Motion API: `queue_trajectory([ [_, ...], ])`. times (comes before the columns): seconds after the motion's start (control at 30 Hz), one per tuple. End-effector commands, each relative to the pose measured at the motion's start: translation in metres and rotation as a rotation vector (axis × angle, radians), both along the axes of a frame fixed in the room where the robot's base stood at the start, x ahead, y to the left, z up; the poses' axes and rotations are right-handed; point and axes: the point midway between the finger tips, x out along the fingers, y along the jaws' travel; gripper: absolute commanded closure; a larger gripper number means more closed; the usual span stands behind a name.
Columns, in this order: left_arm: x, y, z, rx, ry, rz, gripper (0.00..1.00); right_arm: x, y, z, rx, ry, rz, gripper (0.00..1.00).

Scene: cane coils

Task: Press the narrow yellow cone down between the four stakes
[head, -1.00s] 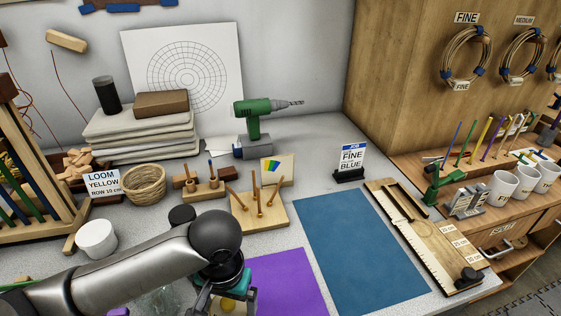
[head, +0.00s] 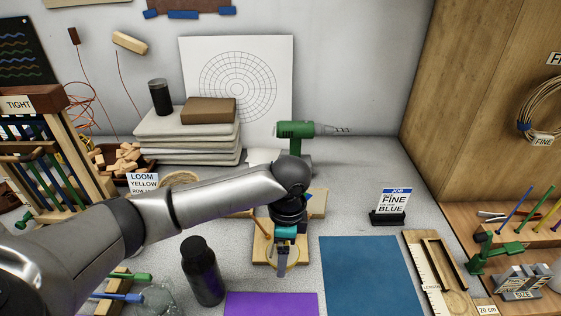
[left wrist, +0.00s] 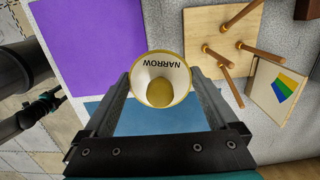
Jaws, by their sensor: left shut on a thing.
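In the head view the left gripper (head: 284,248) holds the cone over the front part of the wooden stake board (head: 261,257). The board also shows at upper right in the left wrist view (left wrist: 205,28), with its four brown stakes (left wrist: 240,15) standing beside the cone, apart from it in the picture. My arm hides most stakes in the head view. A black and teal part, apparently my right gripper (left wrist: 42,106), shows at left; its fingers are unclear.
A purple mat (head: 270,304) and a blue mat (head: 368,275) lie in front. A dark bottle (head: 203,275) stands left of the board. A green drill (head: 295,130) stands behind. A job sign (head: 391,203) reads FINE, BLUE.

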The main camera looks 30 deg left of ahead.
Motion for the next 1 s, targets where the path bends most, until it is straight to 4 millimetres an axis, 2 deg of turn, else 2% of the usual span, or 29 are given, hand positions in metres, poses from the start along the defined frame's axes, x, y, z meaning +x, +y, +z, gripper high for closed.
queue_trajectory([
  [0.03,0.007,0.002,0.009,-0.001,-0.001,-0.06,0.82,0.001,0.0,0.007,0.0,-0.001,0.0,0.36],
  [0.8,0.088,0.043,0.089,0.001,0.013,-1.055,0.82,0.006,-0.006,0.065,-0.009,-0.009,0.003,0.36],
  [1.0,0.104,0.053,0.108,0.01,0.01,-1.265,0.82,0.006,-0.007,0.076,-0.009,-0.009,0.002,0.36],
])
